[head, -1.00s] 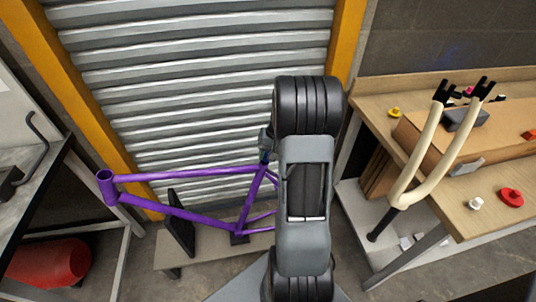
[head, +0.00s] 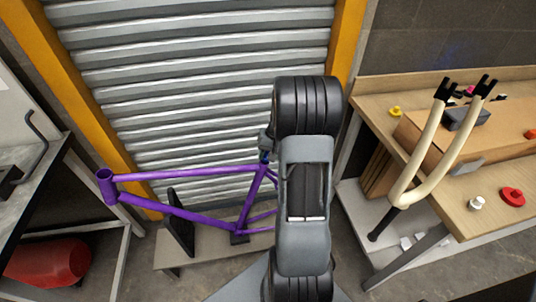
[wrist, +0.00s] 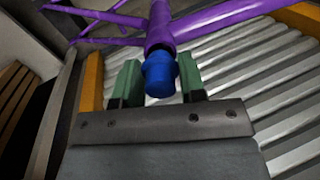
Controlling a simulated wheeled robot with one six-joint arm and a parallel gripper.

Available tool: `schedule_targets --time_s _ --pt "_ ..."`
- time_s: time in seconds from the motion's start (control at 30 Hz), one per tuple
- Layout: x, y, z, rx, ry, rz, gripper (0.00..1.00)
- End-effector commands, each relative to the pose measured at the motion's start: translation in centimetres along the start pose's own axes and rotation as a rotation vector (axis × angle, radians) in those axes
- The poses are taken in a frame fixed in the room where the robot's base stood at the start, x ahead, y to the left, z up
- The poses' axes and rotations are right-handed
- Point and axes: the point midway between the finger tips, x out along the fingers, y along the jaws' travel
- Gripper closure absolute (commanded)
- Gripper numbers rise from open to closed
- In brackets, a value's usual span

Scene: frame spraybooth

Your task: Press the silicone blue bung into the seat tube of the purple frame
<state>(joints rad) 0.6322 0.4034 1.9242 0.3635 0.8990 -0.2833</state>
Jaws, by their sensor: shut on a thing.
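The purple frame (head: 180,175) stands in front of the shutter in the head view, its seat tube rising beside my arm. In the wrist view the seat tube (wrist: 159,28) meets the blue bung (wrist: 160,76). The bung is a rounded blue plug lined up with the tube's end; how deep it sits inside I cannot tell. My gripper (wrist: 160,70) has its green fingers shut on the bung, one on each side. In the head view my gripper (head: 265,146) is small at the top of the seat tube, and a bit of blue shows there. My arm hides part of the frame's rear.
A low bench (head: 168,260) and a black support (head: 179,225) are under the frame. A red cylinder (head: 50,262) lies at lower left.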

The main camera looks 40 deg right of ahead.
Motion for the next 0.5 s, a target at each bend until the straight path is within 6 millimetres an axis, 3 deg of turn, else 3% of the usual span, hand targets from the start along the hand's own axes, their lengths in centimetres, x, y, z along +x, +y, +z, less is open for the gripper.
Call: schedule_targets --time_s 0.5 --pt "1.3 0.0 0.0 0.0 -0.001 0.0 0.85"
